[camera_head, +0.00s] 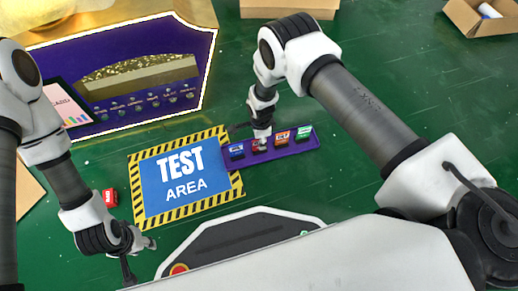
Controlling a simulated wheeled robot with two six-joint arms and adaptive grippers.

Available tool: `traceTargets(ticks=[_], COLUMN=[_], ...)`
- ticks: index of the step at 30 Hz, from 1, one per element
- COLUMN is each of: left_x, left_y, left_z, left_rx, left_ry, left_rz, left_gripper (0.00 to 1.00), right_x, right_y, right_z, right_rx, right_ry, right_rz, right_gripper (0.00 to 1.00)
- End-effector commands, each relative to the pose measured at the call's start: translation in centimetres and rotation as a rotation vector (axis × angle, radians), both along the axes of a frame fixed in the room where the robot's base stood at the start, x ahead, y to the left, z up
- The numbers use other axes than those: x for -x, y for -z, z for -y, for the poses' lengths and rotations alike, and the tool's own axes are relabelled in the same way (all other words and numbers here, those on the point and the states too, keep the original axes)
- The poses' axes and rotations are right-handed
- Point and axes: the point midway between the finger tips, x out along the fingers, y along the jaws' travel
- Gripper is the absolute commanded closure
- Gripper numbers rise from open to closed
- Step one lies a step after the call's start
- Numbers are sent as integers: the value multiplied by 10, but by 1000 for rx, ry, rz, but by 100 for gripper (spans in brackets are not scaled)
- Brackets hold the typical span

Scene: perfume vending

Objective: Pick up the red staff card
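A purple holder (268,156) lies right of the test mat, with a row of small coloured items in it: blue (236,151), red (257,149), orange (282,138) and green (304,133). The red one looks like the red staff card, but its print is too small to read. My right gripper (262,141) points down over it and partly hides it; whether its fingers are closed on it cannot be told. My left gripper (139,256) is open and empty near the mat's lower left. Another small red item (110,198) lies at the mat's left edge.
The blue test area mat (187,205) has a yellow and black striped border. A purple display panel (150,108) stands behind it. Cardboard boxes (478,20) lie at the back.

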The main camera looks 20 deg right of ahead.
Motion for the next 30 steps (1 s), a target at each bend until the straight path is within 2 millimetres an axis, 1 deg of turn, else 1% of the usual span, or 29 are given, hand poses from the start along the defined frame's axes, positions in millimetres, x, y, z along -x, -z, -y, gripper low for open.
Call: traceTargets(ticks=[1, 3, 6, 12, 13, 14, 15, 16, 26, 28, 30], left_x=[0, -1, -1, -2, -2, -2, -2, -2, -1, -1, -1], left_y=[15, 26, 30, 27, 27, 27, 27, 27, 27, 26, 20], left_z=[0, 0, -1, -1, -1, -1, -1, -1, -1, -1, -1], left_rx=[0, 0, -1, -1, -1, -1, -1, -1, -1, -1, -1], left_ry=[-2, -4, -6, -6, -6, -6, -6, -6, -6, -6, -6], left_rz=[1, 2, 3, 4, 4, 4, 4, 4, 4, 3, 3], left_gripper=[60, 60, 60, 60, 60, 60, 60, 60, 60, 60, 60], right_x=[0, 0, 0, 0, 0, 0, 0, 0, 0, 0, 0], right_y=[17, 31, 42, 40, 40, 40, 40, 40, 40, 37, 29], right_z=[-3, -5, -5, -5, -5, -5, -5, -5, -5, -5, -5], right_rx=[0, 0, 0, 0, 0, 0, 0, 0, 0, 0, 0], right_ry=[-1, -2, -1, 0, -1, -1, -1, -1, -1, -1, -1], right_rz=[-1, -1, -1, -1, -1, -1, -1, -1, -1, -1, 0], right_gripper=[62, 62, 62, 62, 66, 77, 91, 100, 100, 100, 100])
